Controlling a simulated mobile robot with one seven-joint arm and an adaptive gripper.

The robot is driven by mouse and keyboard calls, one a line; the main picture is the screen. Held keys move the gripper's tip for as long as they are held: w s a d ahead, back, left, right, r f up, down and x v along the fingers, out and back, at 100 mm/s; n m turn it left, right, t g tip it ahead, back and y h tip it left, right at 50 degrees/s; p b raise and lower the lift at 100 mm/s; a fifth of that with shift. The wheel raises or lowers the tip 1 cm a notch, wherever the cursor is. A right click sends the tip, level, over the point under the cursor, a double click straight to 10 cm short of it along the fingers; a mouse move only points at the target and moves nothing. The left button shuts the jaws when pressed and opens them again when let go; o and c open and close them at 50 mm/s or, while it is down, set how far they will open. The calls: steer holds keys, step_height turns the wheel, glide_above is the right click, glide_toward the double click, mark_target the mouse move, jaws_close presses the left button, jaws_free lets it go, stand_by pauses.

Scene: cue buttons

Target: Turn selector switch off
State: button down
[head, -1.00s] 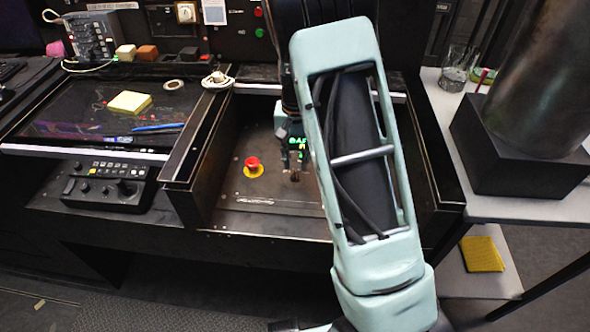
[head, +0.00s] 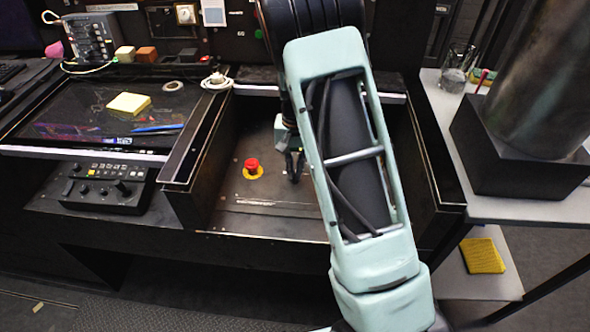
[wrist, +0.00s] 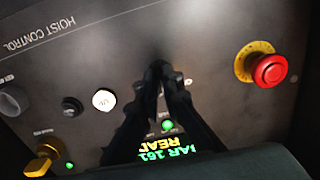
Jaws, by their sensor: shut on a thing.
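My gripper (wrist: 162,72) reaches down over the grey hoist control panel (wrist: 100,55). In the wrist view its dark fingers converge to nearly touching at the tips. They are shut on a small dark part of the panel, which looks like the selector switch; the fingers hide almost all of it, so its angle cannot be read. In the head view the gripper (head: 294,168) stands right of the red emergency button (head: 252,164), at the panel's surface. A green light (wrist: 167,125) and part of a green display (wrist: 168,148) show between and behind the fingers.
The red mushroom button (wrist: 269,69) sits on a yellow ring, apart from the fingers. A white UP button (wrist: 104,100), a yellow handle (wrist: 43,158) and a dark knob (wrist: 72,106) lie left of them. Raised side walls (head: 195,150) flank the recessed panel.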

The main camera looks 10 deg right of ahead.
steer(key=shift+n, duration=0.4)
steer(key=n, duration=0.3)
steer(key=shift+n+b, duration=0.3)
steer(key=shift+b, duration=0.1)
steer(key=shift+n, duration=2.2)
steer(key=c, duration=2.1)
jaws_free()
steer(key=shift+r, duration=0.1)
